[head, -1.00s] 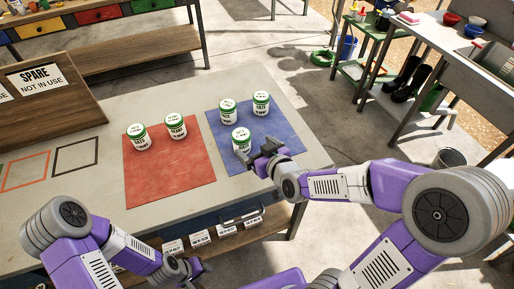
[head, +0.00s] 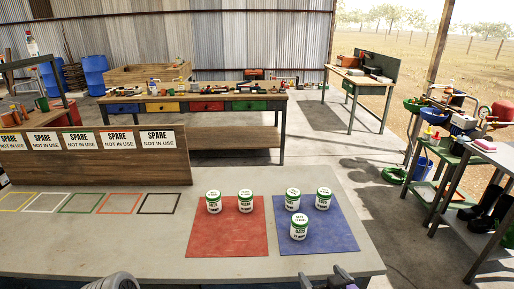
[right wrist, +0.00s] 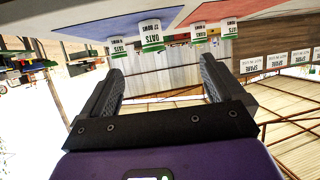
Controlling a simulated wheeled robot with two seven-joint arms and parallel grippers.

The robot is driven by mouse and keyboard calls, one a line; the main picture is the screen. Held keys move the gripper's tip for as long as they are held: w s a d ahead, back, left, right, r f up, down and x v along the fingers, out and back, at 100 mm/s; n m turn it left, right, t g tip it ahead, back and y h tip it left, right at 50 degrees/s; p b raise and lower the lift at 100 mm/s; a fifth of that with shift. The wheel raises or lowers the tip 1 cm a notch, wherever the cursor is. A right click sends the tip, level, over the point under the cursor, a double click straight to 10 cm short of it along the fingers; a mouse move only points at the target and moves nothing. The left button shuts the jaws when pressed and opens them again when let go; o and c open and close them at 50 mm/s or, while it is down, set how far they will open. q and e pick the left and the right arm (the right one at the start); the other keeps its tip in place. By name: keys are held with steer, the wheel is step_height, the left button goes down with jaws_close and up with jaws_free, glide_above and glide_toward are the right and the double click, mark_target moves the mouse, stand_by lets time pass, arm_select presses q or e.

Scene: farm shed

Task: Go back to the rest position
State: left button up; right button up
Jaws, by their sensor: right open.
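My right gripper (head: 333,280) shows at the bottom edge of the head view, just in front of the table's near edge and apart from the cans. In the right wrist view its two fingers (right wrist: 163,85) stand wide apart with nothing between them. Of my left arm only a grey rounded part shows at the bottom left of the head view; its gripper is out of sight. Two white-and-green cans stand upright on the red mat (head: 225,240): a left can (head: 213,203) and a right can (head: 245,202). Three similar cans (head: 299,228) stand upright on the blue mat (head: 340,235).
The grey table (head: 200,265) carries several empty coloured outlines and a wooden board (head: 90,170) with SPARE labels. A workbench with coloured drawers (head: 210,104) stands behind. A green stand (head: 440,165) and a metal bench are on the right. Concrete floor lies between them.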

steer(key=s+a+f+m+g+p, duration=0.1)
steer(key=s+f+g, duration=0.25)
steer(key=f, duration=0.75)
steer(key=s+a+f+m+g+p, duration=0.1)
steer(key=s+a+f+g, duration=0.2)
steer(key=f, duration=0.7)
arm_select(q)
step_height(320, 180, up, 3)
steer(key=shift+w+r+p, duration=0.1)
steer(key=shift+r+p, duration=0.05)
steer(key=shift+p, duration=0.55)
arm_select(e)
steer(key=s+a+f+m+g+y, duration=0.1)
steer(key=s+a+f+m+g, duration=0.2)
steer(key=s+f+g, duration=0.3)
steer(key=s+f, duration=0.4)
steer(key=s, duration=0.1)
steer(key=shift+s+a+f+y, duration=0.15)
steer(key=shift+s+f+y, duration=0.05)
steer(key=shift+s+y, duration=0.15)
